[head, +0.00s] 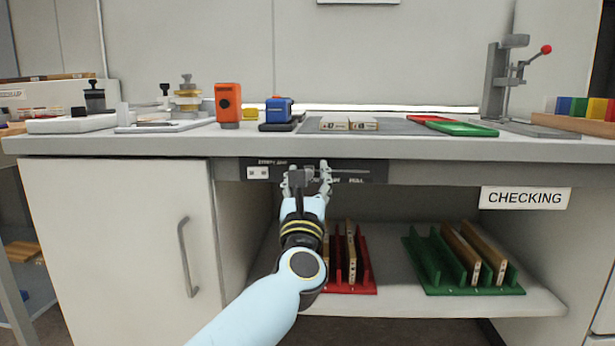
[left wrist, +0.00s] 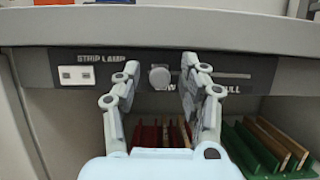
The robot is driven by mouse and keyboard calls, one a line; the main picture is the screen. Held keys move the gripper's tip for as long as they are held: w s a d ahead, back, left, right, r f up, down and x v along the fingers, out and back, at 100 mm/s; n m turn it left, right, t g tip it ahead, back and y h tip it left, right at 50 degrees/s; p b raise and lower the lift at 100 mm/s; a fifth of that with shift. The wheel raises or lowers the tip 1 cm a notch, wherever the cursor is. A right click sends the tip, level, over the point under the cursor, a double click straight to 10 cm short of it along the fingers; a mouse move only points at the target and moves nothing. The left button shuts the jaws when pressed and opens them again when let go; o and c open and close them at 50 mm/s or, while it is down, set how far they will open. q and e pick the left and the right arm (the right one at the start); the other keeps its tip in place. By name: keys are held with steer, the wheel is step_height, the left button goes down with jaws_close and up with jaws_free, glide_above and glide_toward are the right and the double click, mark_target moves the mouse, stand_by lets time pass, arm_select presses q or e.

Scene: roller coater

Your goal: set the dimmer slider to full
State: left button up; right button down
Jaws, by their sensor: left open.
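In the left wrist view a thin slot (left wrist: 230,75) runs right from the knob's side, behind a finger, towards a label ending in "ULL". My left gripper (head: 306,178) is at the panel. In the left wrist view its open fingers (left wrist: 157,80) stand either side of the knob, with gaps; I cannot tell whether the tips reach its depth. The fingers hide part of the lettering. My right gripper is out of view.
A white switch plate (left wrist: 80,75) sits left of the knob on the panel. The bench edge (head: 450,150) overhangs above. Below, a shelf (head: 400,297) holds a red rack (head: 365,285) and a green rack (head: 475,290). A CHECKING sign (head: 525,198) hangs right.

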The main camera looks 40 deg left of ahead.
arm_select(q)
jaws_close()
stand_by(0.5)
